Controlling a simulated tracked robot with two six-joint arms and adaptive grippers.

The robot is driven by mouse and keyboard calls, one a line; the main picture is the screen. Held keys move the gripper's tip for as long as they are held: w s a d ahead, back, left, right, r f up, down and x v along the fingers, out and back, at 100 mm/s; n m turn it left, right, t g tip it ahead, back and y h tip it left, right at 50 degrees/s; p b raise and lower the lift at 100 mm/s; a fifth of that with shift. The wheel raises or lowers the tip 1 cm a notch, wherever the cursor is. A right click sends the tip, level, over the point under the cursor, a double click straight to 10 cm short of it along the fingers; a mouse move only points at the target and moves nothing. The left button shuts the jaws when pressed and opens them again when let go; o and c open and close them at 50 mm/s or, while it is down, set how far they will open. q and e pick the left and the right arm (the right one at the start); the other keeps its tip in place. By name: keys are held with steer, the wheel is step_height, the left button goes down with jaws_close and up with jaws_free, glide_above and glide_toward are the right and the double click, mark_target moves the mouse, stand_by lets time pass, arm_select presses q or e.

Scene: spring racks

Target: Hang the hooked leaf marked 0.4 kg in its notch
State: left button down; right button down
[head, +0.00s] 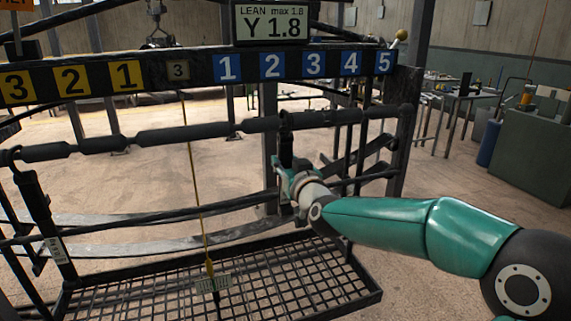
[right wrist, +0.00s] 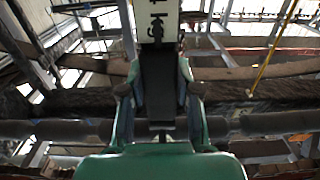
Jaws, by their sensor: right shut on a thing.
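My right gripper (head: 284,166) is shut on a dark, narrow upright leaf (head: 285,135), below the blue 2 and 3 plates. In the right wrist view the leaf (right wrist: 158,85) stands between the two fingers. A white label (right wrist: 157,18) is at its top, turned and cut off by the frame edge, so I cannot read its weight. The leaf's upper end is at the long dark bar (head: 200,131); I cannot tell whether its hook touches it. The notches are not clear. The number beam (head: 205,68) carries yellow 3, 2, 1, a dark 3 and blue 1 to 5. My left gripper is not in view.
A display (head: 271,23) reads "LEAN max 1.8, Y 1.8". A yellow rod (head: 196,185) hangs down to a small scale plate (head: 213,283). A wire mesh tray (head: 290,275) lies low in front. Curved bars cross behind the gripper. Benches and a green cabinet (head: 530,150) stand at right.

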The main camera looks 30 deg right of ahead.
steer(key=shift+r, duration=0.1)
steer(key=c, duration=0.7)
jaws_free()
steer(key=shift+c, duration=0.2)
steer(key=shift+s, duration=0.1)
steer(key=p+v, duration=0.2)
steer(key=v, duration=2)
